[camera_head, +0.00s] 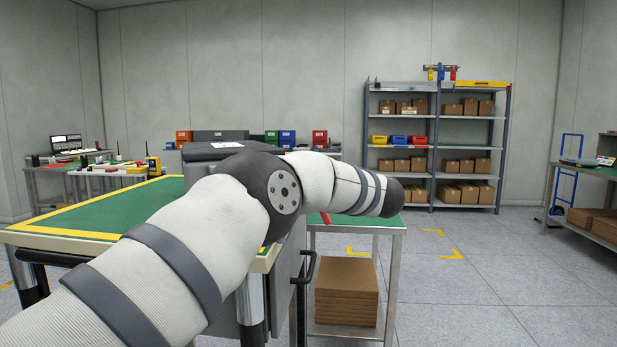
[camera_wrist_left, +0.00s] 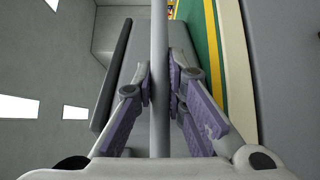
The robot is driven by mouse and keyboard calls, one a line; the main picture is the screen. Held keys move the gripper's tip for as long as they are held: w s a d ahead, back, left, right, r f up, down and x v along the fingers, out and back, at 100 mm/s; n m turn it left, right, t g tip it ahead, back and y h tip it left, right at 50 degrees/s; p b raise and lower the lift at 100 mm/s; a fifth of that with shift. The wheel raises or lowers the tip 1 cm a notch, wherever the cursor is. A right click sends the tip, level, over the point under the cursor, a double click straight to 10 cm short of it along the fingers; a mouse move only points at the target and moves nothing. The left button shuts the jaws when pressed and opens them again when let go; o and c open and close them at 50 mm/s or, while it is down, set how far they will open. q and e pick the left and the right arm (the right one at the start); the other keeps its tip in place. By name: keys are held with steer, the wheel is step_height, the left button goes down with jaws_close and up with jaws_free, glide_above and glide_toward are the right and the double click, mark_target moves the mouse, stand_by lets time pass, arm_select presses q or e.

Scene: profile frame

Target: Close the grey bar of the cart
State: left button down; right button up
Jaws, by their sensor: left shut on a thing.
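In the left wrist view a long, thin grey bar (camera_wrist_left: 159,30) runs from the top of the picture down between the fingers. My left gripper (camera_wrist_left: 161,78) has its purple-padded fingers closed on this bar from both sides. Behind the bar is a grey panel or body with a dark edge. In the head view my left arm crosses the middle and hides its gripper and the bar. I cannot pick out the rest of the cart with certainty. My right gripper is in neither view.
A green-topped bench (camera_head: 75,217) with a yellow border stands close at the left. A table with stacked brown cardboard (camera_head: 346,285) below stands just beyond my arm. Shelving (camera_head: 436,205) with boxes stands at the back.

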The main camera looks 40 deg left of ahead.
arm_select(q)
steer(key=shift+s+a+r+n+h+p, duration=0.25)
steer(key=shift+s+a+n+h+p, duration=0.1)
steer(key=shift+a+n+h, duration=0.25)
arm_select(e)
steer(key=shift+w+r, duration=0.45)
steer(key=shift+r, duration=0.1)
arm_select(q)
steer(key=c, duration=1.6)
jaws_free()
steer(key=shift+f, duration=0.1)
steer(key=shift+d, duration=0.15)
steer(key=v, duration=1.1)
steer(key=shift+d, duration=0.35)
steer(key=shift+s, duration=0.15)
